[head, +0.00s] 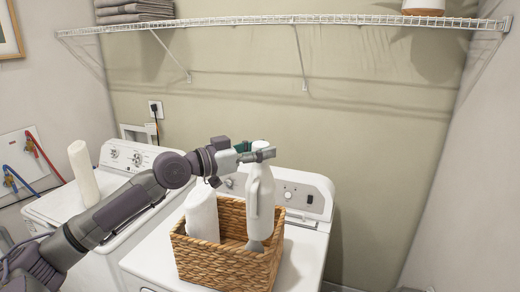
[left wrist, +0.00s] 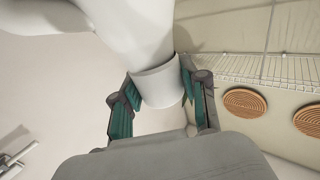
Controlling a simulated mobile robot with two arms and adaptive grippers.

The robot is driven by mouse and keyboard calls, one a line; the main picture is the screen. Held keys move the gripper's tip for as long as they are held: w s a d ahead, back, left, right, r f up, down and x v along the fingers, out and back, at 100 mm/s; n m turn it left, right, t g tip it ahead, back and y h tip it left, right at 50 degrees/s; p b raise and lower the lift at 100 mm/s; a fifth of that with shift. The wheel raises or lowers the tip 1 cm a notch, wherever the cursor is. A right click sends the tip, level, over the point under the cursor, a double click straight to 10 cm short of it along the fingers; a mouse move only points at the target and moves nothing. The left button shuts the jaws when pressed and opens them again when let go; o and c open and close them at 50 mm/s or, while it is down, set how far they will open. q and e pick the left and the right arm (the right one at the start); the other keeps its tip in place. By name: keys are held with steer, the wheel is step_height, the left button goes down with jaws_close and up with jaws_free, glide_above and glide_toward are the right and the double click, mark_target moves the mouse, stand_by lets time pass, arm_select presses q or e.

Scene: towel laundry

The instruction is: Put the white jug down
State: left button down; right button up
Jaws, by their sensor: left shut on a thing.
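The white jug (head: 261,200) hangs upright over the right part of the wicker basket (head: 228,268). Its grey lower end is within the basket's outline; I cannot tell if it touches the basket's floor. My left gripper (head: 262,151) is shut on the jug's top. In the left wrist view the gripper's fingers (left wrist: 158,90) are on both sides of the jug's white collar (left wrist: 158,84), with the jug's body (left wrist: 130,28) beyond. My right gripper is not in view.
A second white container (head: 202,214) stands in the basket's left part. The basket sits on the right white machine (head: 303,252). Another white container (head: 84,173) stands on the left machine (head: 120,165). A wire shelf (head: 290,20) with folded towels (head: 135,10) runs above.

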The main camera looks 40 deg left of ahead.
arm_select(q)
steer(key=shift+s+d+r, duration=0.15)
steer(key=shift+s+d, duration=0.1)
steer(key=shift+d, duration=0.2)
steer(key=shift+w+d+f+y, duration=0.2)
steer(key=shift+w+f+y, duration=0.1)
steer(key=shift+f, duration=0.3)
steer(key=s+d+f+n+y, duration=0.2)
steer(key=d+f+y, duration=0.1)
steer(key=d, duration=0.5)
steer(key=s+d+f+n+t+y, duration=0.1)
steer(key=s+d+f+n+y, duration=0.2)
steer(key=d+f, duration=0.3)
steer(key=d+y, duration=0.1)
steer(key=d, duration=0.2)
steer(key=shift+s+d+t, duration=0.15)
steer(key=shift+s+t, duration=0.1)
steer(key=shift+t, duration=0.05)
